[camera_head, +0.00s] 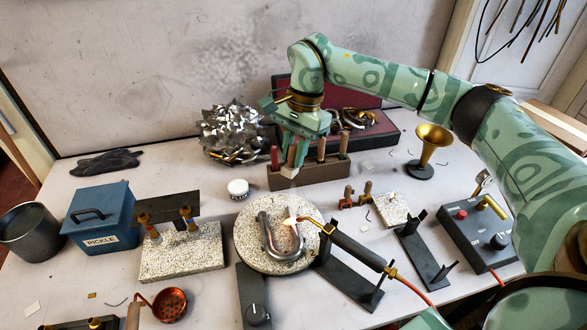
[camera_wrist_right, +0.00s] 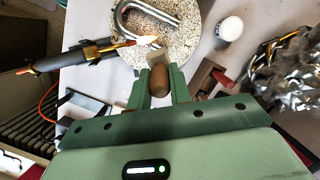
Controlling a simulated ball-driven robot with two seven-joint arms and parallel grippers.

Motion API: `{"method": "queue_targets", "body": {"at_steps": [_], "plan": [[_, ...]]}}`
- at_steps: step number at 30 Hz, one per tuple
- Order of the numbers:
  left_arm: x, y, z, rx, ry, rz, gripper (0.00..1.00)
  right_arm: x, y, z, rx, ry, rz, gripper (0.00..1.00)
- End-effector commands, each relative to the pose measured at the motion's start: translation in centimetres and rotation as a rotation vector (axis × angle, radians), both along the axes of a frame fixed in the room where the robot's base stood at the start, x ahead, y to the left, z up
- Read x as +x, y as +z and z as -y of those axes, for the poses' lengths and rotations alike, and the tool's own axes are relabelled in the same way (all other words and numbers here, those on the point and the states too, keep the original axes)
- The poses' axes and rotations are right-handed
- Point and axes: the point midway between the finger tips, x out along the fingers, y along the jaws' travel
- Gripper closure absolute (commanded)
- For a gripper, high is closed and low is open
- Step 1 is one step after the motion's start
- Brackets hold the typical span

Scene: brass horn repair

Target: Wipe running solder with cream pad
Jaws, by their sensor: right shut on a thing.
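My right gripper (camera_head: 291,155) is shut on the brown wooden handle (camera_wrist_right: 159,80) of the cream pad (camera_head: 289,171). The pad points down at the front of the tool rack, behind the round board. In the right wrist view the pad (camera_wrist_right: 157,58) shows past the fingertips, near the board's edge. A silver U-shaped tube (camera_head: 270,247) lies on the speckled round board (camera_head: 249,258), its bend toward the front. The torch (camera_head: 352,246) points its flame at the tube's right leg. Running solder is too small to make out. My left gripper is not in view.
The wooden rack (camera_head: 310,178) with upright handles stands behind the board. A white jar (camera_head: 238,188) stands left of it. A blue pickle box (camera_head: 101,218) and speckled block (camera_head: 182,253) are at left. A brass bell (camera_head: 431,145), black stand (camera_head: 425,258) and control box (camera_head: 480,228) are at right.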

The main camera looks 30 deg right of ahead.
Motion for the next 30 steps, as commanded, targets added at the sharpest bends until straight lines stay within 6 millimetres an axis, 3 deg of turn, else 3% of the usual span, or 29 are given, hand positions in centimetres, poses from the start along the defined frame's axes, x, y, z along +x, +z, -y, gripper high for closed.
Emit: {"method": "queue_targets", "body": {"at_steps": [1, 6, 16, 30], "plan": [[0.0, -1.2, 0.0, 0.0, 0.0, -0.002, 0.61, 0.0, -1.7, 0.0, 0.003, -0.007, -0.006, 1.0], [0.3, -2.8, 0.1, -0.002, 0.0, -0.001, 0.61, 0.0, -4.1, 0.0, 0.01, -0.018, -0.006, 1.0], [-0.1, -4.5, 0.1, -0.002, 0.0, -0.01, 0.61, 0.0, -6.3, 0.0, 0.012, -0.02, -0.005, 1.0], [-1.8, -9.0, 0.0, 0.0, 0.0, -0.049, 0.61, 0.0, -11.8, 0.0, 0.011, -0.02, -0.004, 1.0]]}}
